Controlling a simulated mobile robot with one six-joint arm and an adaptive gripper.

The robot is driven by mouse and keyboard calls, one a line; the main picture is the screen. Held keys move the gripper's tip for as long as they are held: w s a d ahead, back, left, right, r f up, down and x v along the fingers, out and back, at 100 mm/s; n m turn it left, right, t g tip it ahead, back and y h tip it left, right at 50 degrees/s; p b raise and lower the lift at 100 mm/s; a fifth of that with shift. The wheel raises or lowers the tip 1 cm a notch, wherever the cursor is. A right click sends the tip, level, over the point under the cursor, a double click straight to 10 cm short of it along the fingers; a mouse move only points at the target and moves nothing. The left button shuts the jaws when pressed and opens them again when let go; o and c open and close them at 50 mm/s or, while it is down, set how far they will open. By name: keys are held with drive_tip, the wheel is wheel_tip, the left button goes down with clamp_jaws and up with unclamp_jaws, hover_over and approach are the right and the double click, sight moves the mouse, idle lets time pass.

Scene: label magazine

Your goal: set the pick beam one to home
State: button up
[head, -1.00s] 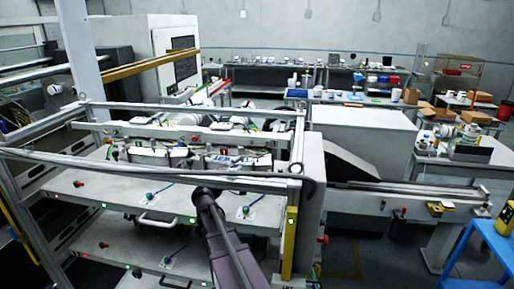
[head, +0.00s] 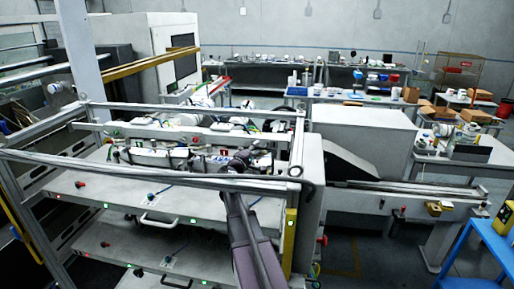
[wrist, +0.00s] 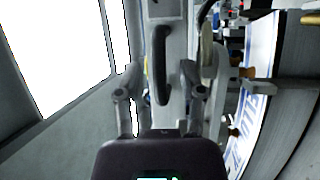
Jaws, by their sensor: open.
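My gripper (head: 240,160) is at the upper right of the machine's front in the head view, small and dark there. In the wrist view my gripper (wrist: 162,80) is open, with one finger on each side of a dark upright handle (wrist: 162,62). The handle is fixed to a grey beam-like part (wrist: 170,12). It stands between the fingers; I cannot tell whether it touches them. No label shows which pick beam this is. In the head view my gripper and arm hide this spot.
Metal frame rails (head: 200,105) run above and around the machine's upper shelf. A tan rounded part (wrist: 207,45) stands close to the right finger. A curved sheet with blue print (wrist: 258,80) lies further right. A pale drawer shelf (head: 110,190) lies below left.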

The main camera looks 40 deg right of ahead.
drive_tip(key=shift+w+d, duration=0.1)
drive_tip(key=shift+d, duration=0.3)
clamp_jaws()
drive_tip(key=shift+w+d, duration=1.3)
drive_tip(key=shift+d, duration=0.2)
drive_tip(key=shift+s+a, duration=0.1)
unclamp_jaws()
drive_tip(key=shift+s+a, duration=0.1)
drive_tip(key=shift+a, duration=0.05)
